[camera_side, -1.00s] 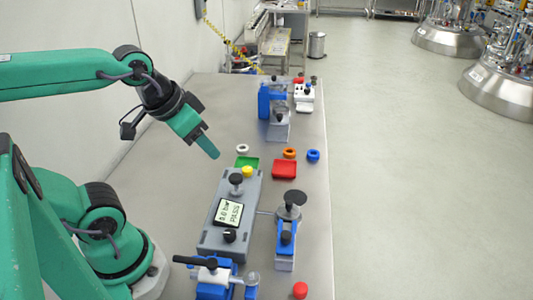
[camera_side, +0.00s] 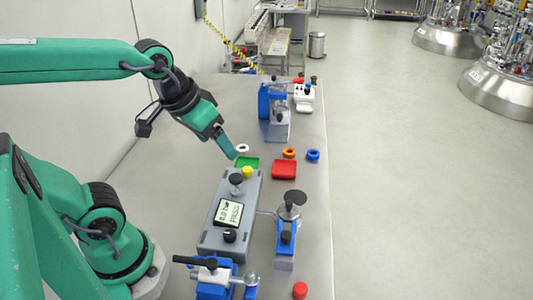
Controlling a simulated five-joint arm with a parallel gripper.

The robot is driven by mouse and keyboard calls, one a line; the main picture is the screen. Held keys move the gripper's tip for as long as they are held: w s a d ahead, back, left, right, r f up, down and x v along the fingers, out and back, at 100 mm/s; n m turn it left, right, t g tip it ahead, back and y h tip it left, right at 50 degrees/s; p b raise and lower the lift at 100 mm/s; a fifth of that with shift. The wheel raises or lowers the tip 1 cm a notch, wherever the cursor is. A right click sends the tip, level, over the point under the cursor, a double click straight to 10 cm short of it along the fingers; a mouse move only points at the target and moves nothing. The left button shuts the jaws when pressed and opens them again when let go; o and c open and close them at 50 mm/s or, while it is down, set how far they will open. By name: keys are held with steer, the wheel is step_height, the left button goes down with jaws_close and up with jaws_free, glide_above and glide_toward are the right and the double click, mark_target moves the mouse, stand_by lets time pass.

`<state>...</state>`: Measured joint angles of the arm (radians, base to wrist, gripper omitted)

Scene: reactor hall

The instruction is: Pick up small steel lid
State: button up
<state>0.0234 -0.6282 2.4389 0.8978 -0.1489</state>
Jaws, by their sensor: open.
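My gripper (camera_side: 228,149) hangs over the left part of the bench, its tip pointing down and right, close to the white ring and the green tray. It is open with nothing visible in it; the gap between its fingers is hard to see from this side. A small round grey metal piece (camera_side: 289,212) sits below a black disc (camera_side: 296,197) on the blue and grey stand at the right of the bench. It may be the small steel lid, but I cannot tell for sure. My gripper is well apart from it, farther back and to the left.
Blue fixtures stand at the back and front. A red knob (camera_side: 300,290) lies front right.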

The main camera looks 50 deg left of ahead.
steer(key=w+d+f+n+g, duration=0.3)
steer(key=w+f+n, duration=0.15)
steer(key=w, duration=0.35)
steer(key=n+g, duration=0.2)
steer(key=n, duration=0.4)
glide_above(289, 202)
step_height(289, 202, down, 8)
steer(key=shift+s+a+f, duration=0.1)
steer(key=shift+s+a, duration=0.05)
steer(key=shift+f, duration=0.3)
steer(key=shift+f, duration=1.3)
steer(key=shift+w+f, duration=0.2)
steer(key=shift+f, duration=2.4)
